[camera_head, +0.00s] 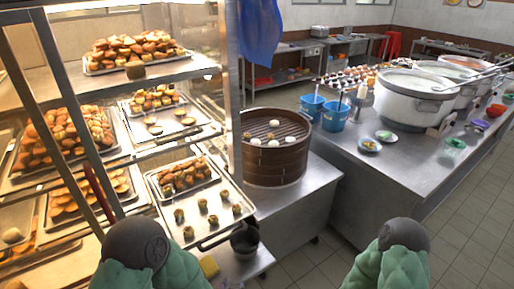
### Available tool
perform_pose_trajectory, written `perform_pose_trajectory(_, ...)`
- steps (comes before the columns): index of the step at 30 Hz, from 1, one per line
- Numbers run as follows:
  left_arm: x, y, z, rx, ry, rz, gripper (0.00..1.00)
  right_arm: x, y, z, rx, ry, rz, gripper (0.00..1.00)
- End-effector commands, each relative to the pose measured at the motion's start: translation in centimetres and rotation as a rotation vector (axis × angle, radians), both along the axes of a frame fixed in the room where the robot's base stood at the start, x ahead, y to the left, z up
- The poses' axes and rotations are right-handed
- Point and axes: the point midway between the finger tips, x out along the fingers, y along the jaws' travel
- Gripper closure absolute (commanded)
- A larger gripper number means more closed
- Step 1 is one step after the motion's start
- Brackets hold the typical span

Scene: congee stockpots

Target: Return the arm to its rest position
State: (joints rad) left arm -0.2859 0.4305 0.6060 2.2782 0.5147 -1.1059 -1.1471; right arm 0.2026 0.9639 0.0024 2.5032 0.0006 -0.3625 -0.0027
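Parts of both my arms, green with dark round caps, show at the bottom edge of the head view, one at the left and one at the right. Neither gripper is in view, so I cannot see what they hold or whether they are open. The left arm part is in front of the lower display case. The right arm part is over the tiled floor, in front of the counter.
A glass display case (232,90) with pastry trays stands close at the left. A round steamer (275,165) with buns sits on a metal counter (315,185). Large stockpots (400,105) and blue buckets (334,121) stand on the right counter (400,165). Tiled floor (465,215) is clear.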

Motion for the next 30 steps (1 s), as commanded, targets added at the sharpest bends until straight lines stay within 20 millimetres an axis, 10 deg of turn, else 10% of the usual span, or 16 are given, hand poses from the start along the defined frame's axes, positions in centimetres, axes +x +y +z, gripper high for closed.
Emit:
perform_pose_trajectory(12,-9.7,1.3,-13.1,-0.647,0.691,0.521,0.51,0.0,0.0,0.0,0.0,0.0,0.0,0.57)
perform_pose_trajectory(19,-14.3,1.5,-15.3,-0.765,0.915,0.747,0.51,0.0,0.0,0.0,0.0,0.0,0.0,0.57)
perform_pose_trajectory(30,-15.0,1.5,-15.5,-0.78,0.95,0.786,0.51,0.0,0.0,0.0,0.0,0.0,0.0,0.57)
